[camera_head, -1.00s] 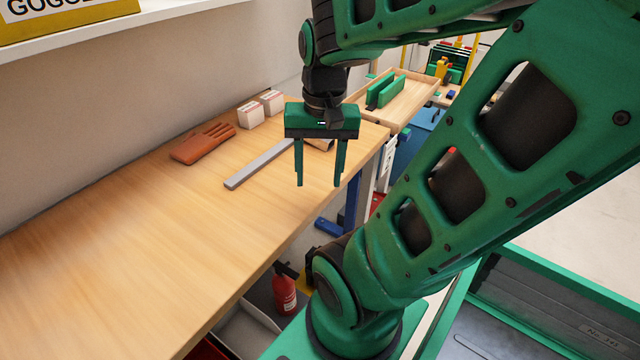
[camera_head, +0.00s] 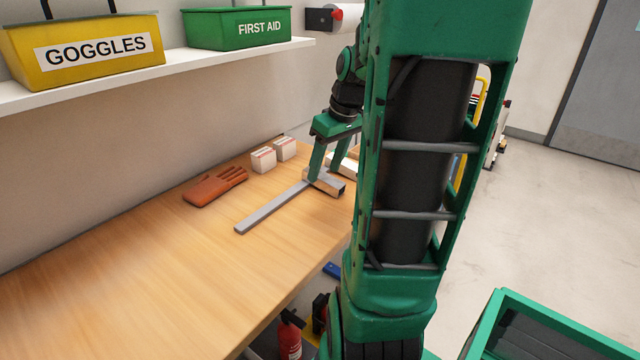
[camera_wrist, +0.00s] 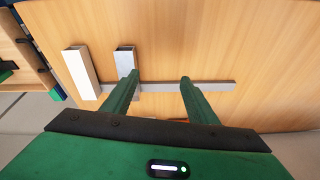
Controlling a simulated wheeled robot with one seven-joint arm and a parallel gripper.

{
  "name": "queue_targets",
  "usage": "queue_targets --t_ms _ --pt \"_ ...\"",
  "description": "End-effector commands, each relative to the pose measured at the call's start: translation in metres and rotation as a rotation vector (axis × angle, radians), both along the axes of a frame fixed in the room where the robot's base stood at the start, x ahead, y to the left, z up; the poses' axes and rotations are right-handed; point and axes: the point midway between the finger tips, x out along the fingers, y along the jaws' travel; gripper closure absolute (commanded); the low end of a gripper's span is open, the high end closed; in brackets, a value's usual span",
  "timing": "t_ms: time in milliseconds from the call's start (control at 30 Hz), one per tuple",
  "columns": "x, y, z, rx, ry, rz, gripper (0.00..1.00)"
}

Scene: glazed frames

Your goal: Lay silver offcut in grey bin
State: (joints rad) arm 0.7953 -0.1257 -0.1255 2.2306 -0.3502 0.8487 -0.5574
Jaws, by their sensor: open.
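My gripper (camera_head: 322,174) is open and points down over the wooden workbench. In the wrist view its two fingers (camera_wrist: 159,79) are apart with nothing between them but a view of the bench and a long flat silver bar (camera_wrist: 205,87). The bar lies flat, and its other end (camera_head: 262,212) reaches toward the front in the head view. A short grey block (camera_wrist: 124,60) lies across the bar's end by the left fingertip. Which piece is the offcut I cannot tell. I see no clear grey bin.
A brown leather glove (camera_head: 213,187) and two small white boxes (camera_head: 263,160) lie near the wall. A shelf above holds a yellow goggles bin (camera_head: 85,50) and a green first aid bin (camera_head: 238,28). The near bench top (camera_head: 130,270) is clear. A fire extinguisher (camera_head: 290,340) stands below.

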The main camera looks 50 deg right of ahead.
Motion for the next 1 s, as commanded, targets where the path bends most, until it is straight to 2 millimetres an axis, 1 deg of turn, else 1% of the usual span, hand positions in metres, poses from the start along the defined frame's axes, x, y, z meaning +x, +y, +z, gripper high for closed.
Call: queue_targets --t_ms 33,100,200,300,367,467,700,933,1000 --pt "0.005 -0.018 0.000 -0.006 -0.022 0.019 0.47" --pt "0.012 -0.035 0.002 -0.017 -0.053 0.061 0.47" --pt "0.018 -0.054 0.004 -0.032 -0.089 0.107 0.47" --pt "0.022 -0.065 0.005 -0.043 -0.112 0.134 0.47" --pt "0.024 -0.068 0.004 -0.045 -0.118 0.144 0.47" --pt "0.028 -0.069 -0.004 -0.045 -0.121 0.149 0.47" --pt "0.041 -0.067 -0.036 -0.043 -0.120 0.149 0.47" --pt "0.046 -0.068 -0.049 -0.046 -0.120 0.147 0.47" --pt "0.049 -0.068 -0.056 -0.045 -0.120 0.147 0.47"
